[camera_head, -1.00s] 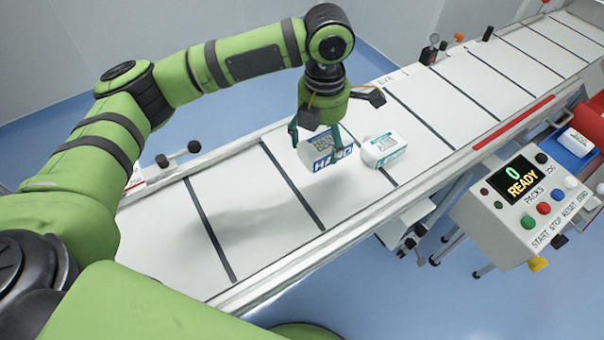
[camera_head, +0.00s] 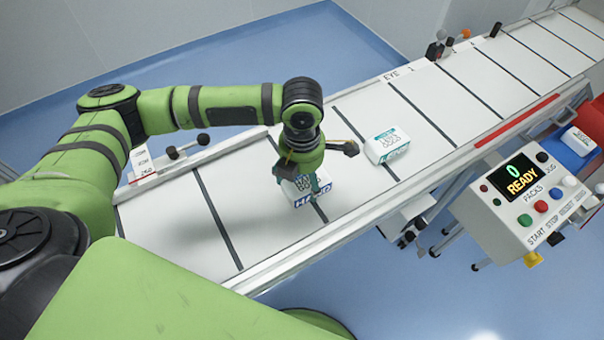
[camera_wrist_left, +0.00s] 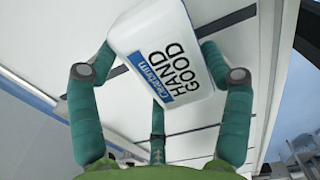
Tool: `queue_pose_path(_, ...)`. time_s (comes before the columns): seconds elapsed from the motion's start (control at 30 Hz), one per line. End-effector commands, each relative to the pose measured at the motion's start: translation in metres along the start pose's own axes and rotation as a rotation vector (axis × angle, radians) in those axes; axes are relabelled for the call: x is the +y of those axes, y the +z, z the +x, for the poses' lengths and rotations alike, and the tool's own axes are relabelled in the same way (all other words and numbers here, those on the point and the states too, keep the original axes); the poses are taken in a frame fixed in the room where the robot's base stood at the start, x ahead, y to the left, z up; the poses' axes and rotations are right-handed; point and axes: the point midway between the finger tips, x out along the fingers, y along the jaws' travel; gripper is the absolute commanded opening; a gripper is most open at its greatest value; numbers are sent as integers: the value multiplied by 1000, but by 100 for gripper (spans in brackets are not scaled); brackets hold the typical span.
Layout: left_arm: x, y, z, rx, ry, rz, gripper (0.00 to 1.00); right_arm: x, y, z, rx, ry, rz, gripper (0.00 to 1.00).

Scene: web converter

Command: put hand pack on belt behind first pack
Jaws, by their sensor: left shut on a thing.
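The hand pack (camera_head: 307,191), a white block with a blue band and "HAND" lettering, is in my left gripper (camera_head: 304,184) over the belt (camera_head: 265,215). In the left wrist view the pack (camera_wrist_left: 160,55) reads "HAND GOOD", and the teal fingers of the gripper (camera_wrist_left: 160,85) are around it. I cannot tell whether its underside touches the belt. The first pack (camera_head: 387,146), white with teal print, sits on the belt to the right of the gripper, apart from the held pack. My right gripper is not in view.
A control box (camera_head: 522,200) reading "0 READY" stands at the right of the belt. A blue tray (camera_head: 578,143) holds another white pack (camera_head: 578,139). Sensor posts (camera_head: 436,48) stand on the far belt rail. The belt's left part is clear.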

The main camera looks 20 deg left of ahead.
Motion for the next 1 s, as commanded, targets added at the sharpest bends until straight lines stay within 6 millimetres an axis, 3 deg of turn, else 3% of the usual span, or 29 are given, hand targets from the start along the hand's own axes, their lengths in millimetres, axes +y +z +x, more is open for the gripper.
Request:
queue_pose_path(0.13,0,0,3,0,-1,1,42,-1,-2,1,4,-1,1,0)
queue_pose_path(0.17,0,0,3,1,-1,1,87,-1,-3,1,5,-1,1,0)
queue_pose_path(0.2,0,0,3,0,0,1,100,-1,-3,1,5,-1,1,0)
queue_pose_path(0.67,0,1,-3,-2,0,1,100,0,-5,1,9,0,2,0)
queue_pose_path(0.77,0,1,-14,-3,1,0,100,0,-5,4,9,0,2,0)
queue_pose_path(1.0,0,2,-66,-5,2,1,100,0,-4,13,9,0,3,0)
